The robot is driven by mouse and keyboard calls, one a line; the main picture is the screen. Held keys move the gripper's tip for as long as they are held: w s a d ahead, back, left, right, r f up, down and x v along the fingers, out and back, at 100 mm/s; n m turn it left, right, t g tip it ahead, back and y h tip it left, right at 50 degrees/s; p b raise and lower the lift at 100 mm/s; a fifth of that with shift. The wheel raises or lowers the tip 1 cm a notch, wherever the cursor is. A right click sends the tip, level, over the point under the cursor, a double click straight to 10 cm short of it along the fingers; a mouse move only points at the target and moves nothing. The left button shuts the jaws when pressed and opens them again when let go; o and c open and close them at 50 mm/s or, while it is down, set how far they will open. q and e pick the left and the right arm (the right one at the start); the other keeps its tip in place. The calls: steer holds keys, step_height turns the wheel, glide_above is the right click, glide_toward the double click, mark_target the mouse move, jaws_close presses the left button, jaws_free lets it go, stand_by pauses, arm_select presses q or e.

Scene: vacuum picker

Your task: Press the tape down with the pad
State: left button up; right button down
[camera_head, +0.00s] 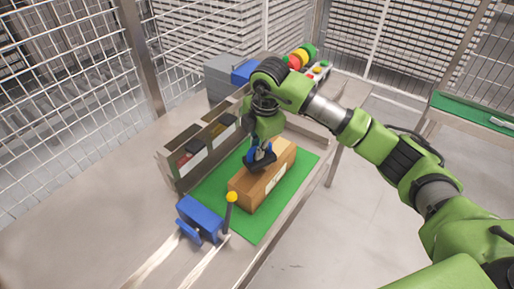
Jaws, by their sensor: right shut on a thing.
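A brown cardboard box (250,196) sits on a green mat (259,229) on the workbench. Its side facing right carries a white label. My right gripper (260,160) is over the box's top, pointing down. It is shut on a dark pad with blue parts (259,163), at or just above the box top; I cannot tell whether it touches. The tape on the box is too small to make out and is partly hidden by the gripper. My left gripper is not in view.
A blue tape dispenser (199,218) with a yellow-knobbed lever (231,198) stands at the bench's front. Open bins (190,158) line the left side. Wire fencing surrounds the bench.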

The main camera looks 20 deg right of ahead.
steer(key=shift+f+b, duration=0.65)
steer(key=shift+f, duration=0.35)
steer(key=shift+f+b, duration=0.45)
steer(key=shift+r, duration=0.1)
stand_by(0.4)
steer(key=shift+r+p, duration=1.35)
steer(key=shift+r, duration=0.95)
